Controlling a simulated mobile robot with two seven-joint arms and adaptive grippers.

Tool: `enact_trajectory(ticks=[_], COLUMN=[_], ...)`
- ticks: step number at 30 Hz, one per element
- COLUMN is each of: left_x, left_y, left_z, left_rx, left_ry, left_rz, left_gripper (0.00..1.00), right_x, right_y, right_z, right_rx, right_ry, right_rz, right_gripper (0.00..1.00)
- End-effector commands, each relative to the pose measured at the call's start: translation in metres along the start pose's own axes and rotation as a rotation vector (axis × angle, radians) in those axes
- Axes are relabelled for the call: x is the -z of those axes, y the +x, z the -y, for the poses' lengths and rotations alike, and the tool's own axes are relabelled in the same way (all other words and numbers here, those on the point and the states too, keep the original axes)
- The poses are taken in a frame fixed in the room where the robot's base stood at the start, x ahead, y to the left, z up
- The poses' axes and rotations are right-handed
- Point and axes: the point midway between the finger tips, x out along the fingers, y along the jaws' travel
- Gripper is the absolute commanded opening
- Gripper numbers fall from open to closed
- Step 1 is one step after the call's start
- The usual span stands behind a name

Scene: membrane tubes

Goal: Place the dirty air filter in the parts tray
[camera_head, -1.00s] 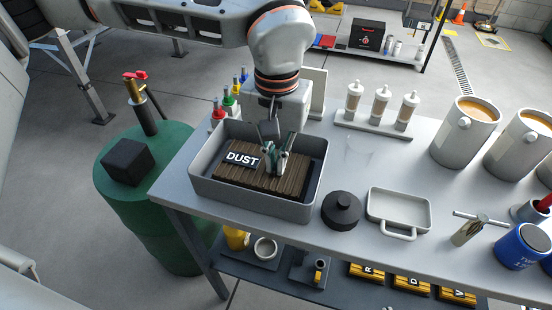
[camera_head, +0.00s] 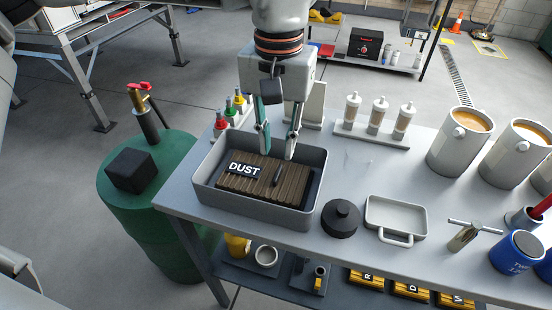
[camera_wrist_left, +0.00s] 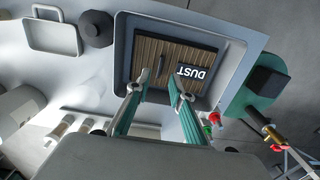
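The dirty air filter (camera_head: 256,183), brown and pleated with a black DUST label, lies inside the grey parts tray (camera_head: 258,211) on the table. A small dark handle stands on its top. My left gripper (camera_head: 278,154) is open and empty above the filter's rear part, its two green-sided fingers spread apart. In the left wrist view the filter (camera_wrist_left: 172,62) lies flat within the tray (camera_wrist_left: 222,62), and the open fingers (camera_wrist_left: 162,82) point toward it without closing on anything. My right gripper is in no view.
A black round knob-like part (camera_head: 340,218) and a grey handled dish (camera_head: 396,217) stand right of the tray. Bottles in a rack (camera_head: 372,137), coloured small bottles (camera_head: 230,112) and large cups (camera_head: 459,140) are around it. A green drum (camera_head: 150,220) stands left of the table.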

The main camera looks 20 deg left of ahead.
Motion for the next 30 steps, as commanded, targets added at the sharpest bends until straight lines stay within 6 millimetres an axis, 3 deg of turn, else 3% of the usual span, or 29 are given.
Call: enact_trajectory(ticks=[3, 9, 26, 30], left_x=[0.001, 0.000, 0.000, -0.005], left_y=[-0.023, -0.041, -0.047, -0.084], left_z=[0.000, 0.000, 0.000, 0.000], left_rx=[0.001, 0.001, 0.001, 0.002], left_ry=[-0.002, -0.001, 0.000, 0.000], left_rz=[-0.005, -0.001, -0.003, -0.043], left_gripper=[0.22, 0.22, 0.22, 0.22], right_x=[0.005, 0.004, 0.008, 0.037], right_y=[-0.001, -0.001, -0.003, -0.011], right_z=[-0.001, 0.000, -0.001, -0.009], right_rx=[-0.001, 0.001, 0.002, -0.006], right_ry=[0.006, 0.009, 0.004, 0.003], right_rz=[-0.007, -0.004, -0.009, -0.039], right_gripper=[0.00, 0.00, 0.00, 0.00])
